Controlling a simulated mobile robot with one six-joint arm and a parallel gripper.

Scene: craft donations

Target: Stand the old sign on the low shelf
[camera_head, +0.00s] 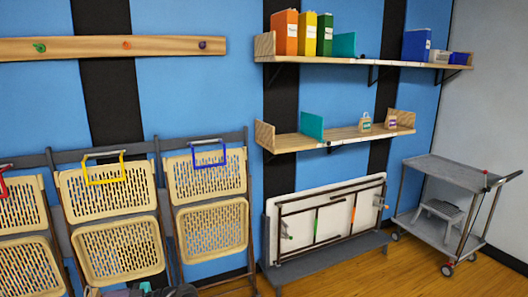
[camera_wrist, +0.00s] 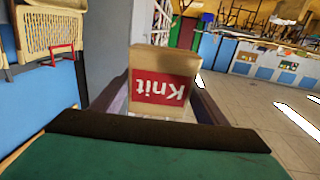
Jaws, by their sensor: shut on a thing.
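My gripper (camera_wrist: 163,104) is shut on a tan block-like sign (camera_wrist: 164,62) in the wrist view. The sign has a red panel with the white word "Knit", which reads upside down there. The fingers show at its left and right sides; their contact is partly hidden. I cannot make out the gripper or the sign in the head view. The low shelf (camera_head: 345,134) is the lower wooden wall shelf in the head view. It carries a teal divider (camera_head: 312,125) and two small tan labelled pieces (camera_head: 365,122) toward the right.
The upper shelf (camera_head: 370,60) holds several binders and blue boxes. A folded table (camera_head: 330,220) leans below the low shelf. A grey cart (camera_head: 450,170) stands right, folded chairs (camera_head: 105,190) left. Bare shelf shows between the divider and small pieces.

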